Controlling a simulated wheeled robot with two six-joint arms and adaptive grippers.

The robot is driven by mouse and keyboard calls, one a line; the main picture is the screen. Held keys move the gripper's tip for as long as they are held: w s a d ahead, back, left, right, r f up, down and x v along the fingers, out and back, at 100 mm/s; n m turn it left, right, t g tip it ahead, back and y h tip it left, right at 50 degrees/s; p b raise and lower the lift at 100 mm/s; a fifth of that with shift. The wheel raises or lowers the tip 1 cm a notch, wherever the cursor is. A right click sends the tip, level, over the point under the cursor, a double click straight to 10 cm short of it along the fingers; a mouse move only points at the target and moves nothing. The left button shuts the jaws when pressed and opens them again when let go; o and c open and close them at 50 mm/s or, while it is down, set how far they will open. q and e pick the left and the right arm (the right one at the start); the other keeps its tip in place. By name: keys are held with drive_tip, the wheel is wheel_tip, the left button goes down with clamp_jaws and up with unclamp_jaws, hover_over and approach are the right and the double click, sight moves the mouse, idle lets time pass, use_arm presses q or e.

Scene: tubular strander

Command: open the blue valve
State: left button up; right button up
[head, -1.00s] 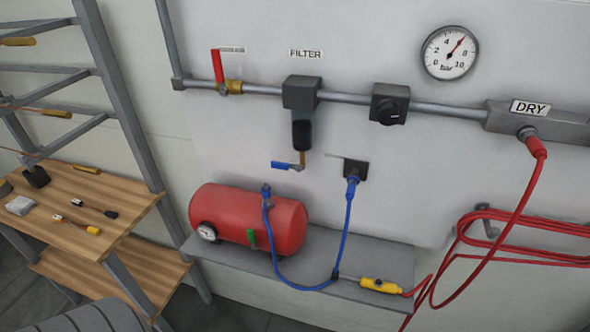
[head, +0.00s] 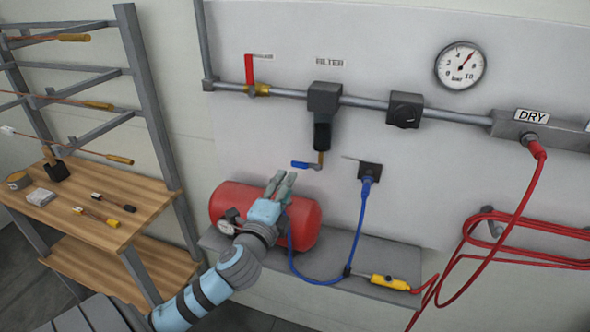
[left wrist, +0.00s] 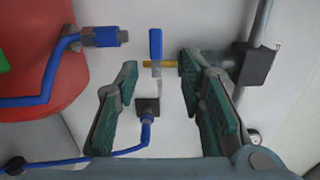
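The blue valve lever (head: 304,165) sits on the brass drain pipe (head: 320,158) below the black filter bowl (head: 322,136) and lies about level, pointing left. My left gripper (head: 281,178) is raised in front of the red tank, a little left of and below the lever in the head view. In the left wrist view the lever (left wrist: 155,43) shows beyond the gap between the fingertips (left wrist: 158,66). The fingers are apart with nothing between them, and I see no contact with the lever. My right gripper is not in view.
The red tank (head: 303,222) stands on a grey shelf (head: 390,258) behind my left arm. A blue hose (head: 356,230) hangs from a black wall socket (head: 370,170). A red-handled valve (head: 249,70) is higher on the pipe. A wooden bench (head: 135,190) stands left.

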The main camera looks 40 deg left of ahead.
sight(299, 166)
use_arm(q)
drive_tip(key=x, duration=0.5)
drive_tip(key=shift+f, duration=0.2)
drive_tip(key=x, duration=0.3)
drive_tip(key=shift+w+f, duration=0.25)
drive_tip(key=shift+w, duration=0.1)
drive_tip(key=shift+r, duration=0.1)
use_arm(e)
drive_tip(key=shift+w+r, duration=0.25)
use_arm(q)
drive_tip(key=shift+s, duration=0.1)
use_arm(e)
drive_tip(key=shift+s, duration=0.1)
use_arm(q)
clamp_jaws()
